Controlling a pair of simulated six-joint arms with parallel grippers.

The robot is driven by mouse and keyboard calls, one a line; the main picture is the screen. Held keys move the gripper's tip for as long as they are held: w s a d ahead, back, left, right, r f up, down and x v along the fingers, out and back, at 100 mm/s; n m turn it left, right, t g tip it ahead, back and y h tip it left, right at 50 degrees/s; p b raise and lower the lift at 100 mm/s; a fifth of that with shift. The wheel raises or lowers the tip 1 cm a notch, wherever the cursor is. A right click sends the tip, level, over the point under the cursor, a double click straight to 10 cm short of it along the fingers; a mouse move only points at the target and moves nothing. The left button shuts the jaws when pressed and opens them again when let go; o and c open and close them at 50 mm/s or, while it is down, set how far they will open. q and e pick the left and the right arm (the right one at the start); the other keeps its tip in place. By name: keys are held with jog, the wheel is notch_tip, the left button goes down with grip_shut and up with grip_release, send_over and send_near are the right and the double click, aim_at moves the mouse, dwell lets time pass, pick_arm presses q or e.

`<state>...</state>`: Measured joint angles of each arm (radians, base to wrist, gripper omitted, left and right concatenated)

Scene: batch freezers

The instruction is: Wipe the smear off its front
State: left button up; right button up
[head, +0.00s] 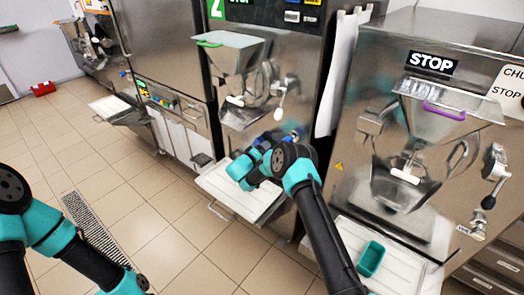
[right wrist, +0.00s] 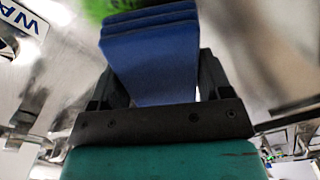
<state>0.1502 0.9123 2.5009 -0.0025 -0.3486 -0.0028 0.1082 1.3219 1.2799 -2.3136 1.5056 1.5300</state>
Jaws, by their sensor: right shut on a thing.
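A steel batch freezer (head: 240,85) with a green "2" sign stands at the centre of the head view. My right gripper (right wrist: 152,85) is shut on a folded blue cloth (right wrist: 152,58), which sticks out beyond the fingers. In the head view my right arm mostly hides the gripper, in front of that freezer's lower front; a bit of blue (head: 293,134) shows beside it. A blurred green patch (right wrist: 118,8) lies at the top of the wrist view, just beyond the cloth; I cannot tell for certain whether it is the smear. My left gripper is out of the picture.
The freezer on the right (head: 405,130) has a purple-handled lid and a STOP sign. A teal tray (head: 371,258) rests on its white shelf. A white shelf (head: 222,192) juts out below the middle freezer. A floor drain grate (head: 92,230) lies on open tiled floor.

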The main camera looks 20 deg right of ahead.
jog(key=shift+w+d, duration=0.35)
jog(key=shift+d, duration=0.25)
dwell(0.3)
jog(key=shift+s+d, duration=0.45)
jog(key=shift+s, duration=0.35)
jog(key=shift+s+d, duration=0.4)
jog(key=shift+s, duration=0.4)
jog(key=shift+s+d, duration=0.55)
jog(key=shift+s, duration=0.2)
jog(key=shift+s+d, duration=0.55)
jog(key=shift+s, duration=0.2)
jog(key=shift+d, duration=0.1)
jog(key=s, duration=0.1)
jog(key=s+d, duration=0.1)
jog(key=s, duration=0.1)
jog(key=shift+s+d, duration=0.1)
jog(key=shift+d, duration=0.2)
